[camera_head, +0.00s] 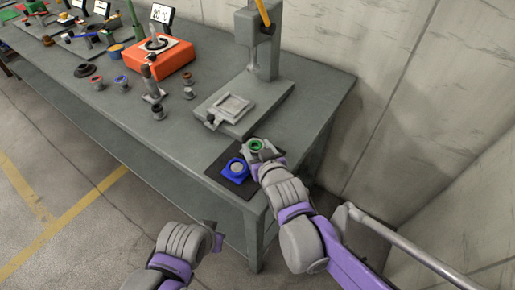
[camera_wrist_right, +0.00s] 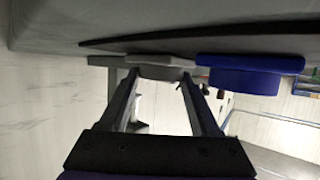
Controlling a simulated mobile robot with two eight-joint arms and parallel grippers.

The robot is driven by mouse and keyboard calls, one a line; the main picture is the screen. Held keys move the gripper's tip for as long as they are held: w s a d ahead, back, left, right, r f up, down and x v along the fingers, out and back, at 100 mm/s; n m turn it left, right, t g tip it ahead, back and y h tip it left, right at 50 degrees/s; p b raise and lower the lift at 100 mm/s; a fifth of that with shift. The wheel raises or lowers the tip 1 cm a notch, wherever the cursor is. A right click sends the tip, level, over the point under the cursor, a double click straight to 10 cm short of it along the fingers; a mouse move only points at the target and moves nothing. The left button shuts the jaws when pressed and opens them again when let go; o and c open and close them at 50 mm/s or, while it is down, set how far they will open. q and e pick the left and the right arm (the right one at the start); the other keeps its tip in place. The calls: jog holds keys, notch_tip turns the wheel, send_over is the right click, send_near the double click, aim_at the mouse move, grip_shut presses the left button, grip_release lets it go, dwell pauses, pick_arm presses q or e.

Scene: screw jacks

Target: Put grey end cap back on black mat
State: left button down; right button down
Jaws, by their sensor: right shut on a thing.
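The black mat (camera_head: 219,163) lies at the near right corner of the grey workbench. The grey end cap (camera_head: 247,146), with a green ring in its top, is at the mat's far right edge. It also shows in the right wrist view (camera_wrist_right: 155,68), at the mat's surface; I cannot tell if it fully rests there. My right gripper (camera_head: 262,153) is shut on it, fingers on either side (camera_wrist_right: 152,75), partly hiding it in the head view. A blue end cap (camera_head: 236,168) sits beside it on the mat. My left gripper (camera_head: 214,232) is empty-looking, off the bench front; its jaws are unclear.
A grey press (camera_head: 245,105) stands just behind the mat. An orange device (camera_head: 160,60) and several small parts, such as a screw jack (camera_head: 152,88), stand farther left. A wall (camera_head: 410,80) is close on the right.

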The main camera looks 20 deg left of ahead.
jog(key=shift+c, duration=0.5)
grip_release()
jog(key=shift+f, duration=0.1)
jog(key=shift+r, duration=0.25)
jog(key=p+v, duration=0.2)
jog(key=v, duration=1)
jog(key=shift+p, duration=0.3)
